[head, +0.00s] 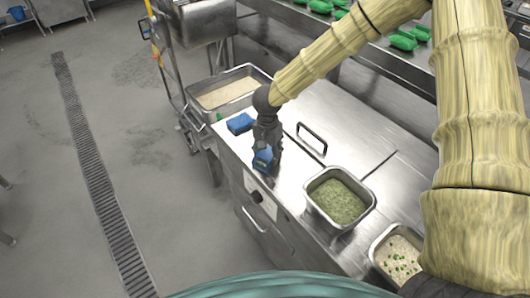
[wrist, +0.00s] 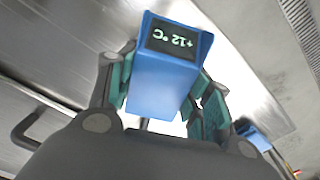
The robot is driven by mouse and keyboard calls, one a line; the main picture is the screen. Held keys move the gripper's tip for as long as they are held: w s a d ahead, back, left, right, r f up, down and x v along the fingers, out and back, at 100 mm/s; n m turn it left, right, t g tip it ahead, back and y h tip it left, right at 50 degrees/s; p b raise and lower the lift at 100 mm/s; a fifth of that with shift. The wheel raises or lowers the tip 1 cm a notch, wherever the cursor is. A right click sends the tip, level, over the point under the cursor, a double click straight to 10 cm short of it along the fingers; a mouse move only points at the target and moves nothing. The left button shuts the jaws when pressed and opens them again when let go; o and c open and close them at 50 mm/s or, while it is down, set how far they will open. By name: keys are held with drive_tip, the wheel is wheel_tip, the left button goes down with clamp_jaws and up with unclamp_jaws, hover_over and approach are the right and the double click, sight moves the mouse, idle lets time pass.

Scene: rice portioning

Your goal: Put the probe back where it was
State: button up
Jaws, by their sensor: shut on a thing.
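The probe (head: 263,160) is a blue box held by my gripper (head: 267,147) near the front edge of the steel counter. In the wrist view the probe (wrist: 165,80) sits between the green-padded fingers of my gripper (wrist: 167,97), its dark display reading +12 °C. Most of its stem is hidden, and I cannot tell whether it touches anything below. A blue block (head: 240,123) lies on the counter to the left of my gripper. A blue piece (wrist: 254,135) also shows at the lower right of the wrist view.
A pan of green food (head: 340,199) and a pan of pale rice with green bits (head: 400,258) stand right of my gripper. A larger rice pan (head: 228,92) is at the upper left. A dark handle (head: 312,138) rises from the counter. Green items (head: 403,41) lie behind.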

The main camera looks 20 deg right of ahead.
sight(267, 152)
drive_tip(key=o, duration=1.1)
wheel_tip(267, 152, up, 12)
drive_tip(key=b, duration=0.2)
drive_tip(key=shift+a, duration=0.1)
